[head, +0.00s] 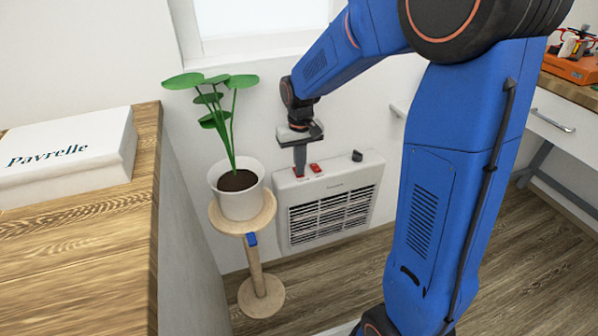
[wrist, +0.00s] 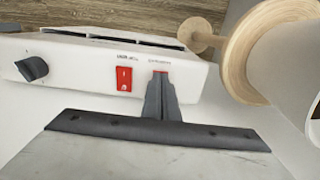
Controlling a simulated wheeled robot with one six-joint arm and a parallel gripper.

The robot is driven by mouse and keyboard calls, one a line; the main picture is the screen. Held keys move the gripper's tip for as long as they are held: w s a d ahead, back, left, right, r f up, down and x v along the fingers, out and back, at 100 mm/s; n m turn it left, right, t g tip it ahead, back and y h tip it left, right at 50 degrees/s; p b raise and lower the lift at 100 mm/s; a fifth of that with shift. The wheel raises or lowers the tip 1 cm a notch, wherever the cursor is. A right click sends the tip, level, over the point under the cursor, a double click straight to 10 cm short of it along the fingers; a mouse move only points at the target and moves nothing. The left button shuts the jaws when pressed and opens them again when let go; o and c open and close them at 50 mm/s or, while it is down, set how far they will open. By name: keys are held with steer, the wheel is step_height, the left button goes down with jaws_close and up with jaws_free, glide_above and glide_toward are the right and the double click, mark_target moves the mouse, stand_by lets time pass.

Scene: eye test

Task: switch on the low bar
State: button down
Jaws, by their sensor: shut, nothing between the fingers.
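A white wall heater (head: 330,200) with a dark grille hangs low on the wall. Its top carries two red rocker switches and a dark knob (head: 357,156). One red switch (head: 315,168) is uncovered; it also shows in the wrist view (wrist: 125,78) with a small label too blurred to read. The other red switch (wrist: 160,72) is mostly hidden behind my fingertips; its label is also unreadable. My gripper (head: 299,174) is shut and empty, pointing down at this covered switch. I cannot tell whether the tips touch it, or which way either switch is tilted.
A potted plant (head: 237,190) stands on a round wooden stand (head: 262,222) close left of the heater. A wooden counter (head: 90,250) with a white box (head: 65,160) is at the left. A drawer desk (head: 560,128) is at the right. Floor before the heater is clear.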

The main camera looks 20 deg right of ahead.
steer(key=shift+r, duration=0.1)
step_height(320, 180, up, 7)
stand_by(0.9)
stand_by(0.3)
steer(key=s+d+r+t, duration=0.1)
steer(key=s+d, duration=0.1)
steer(key=s, duration=0.7)
steer(key=s+d+r+t, duration=0.1)
steer(key=s+r+t, duration=0.1)
steer(key=s, duration=0.8)
steer(key=s+d+r+t, duration=0.1)
steer(key=s+d, duration=0.1)
steer(key=s, duration=0.8)
steer(key=shift+s+d+r+t, duration=0.2)
steer(key=shift+d+r+t, duration=0.15)
steer(key=shift+r+t, duration=0.05)
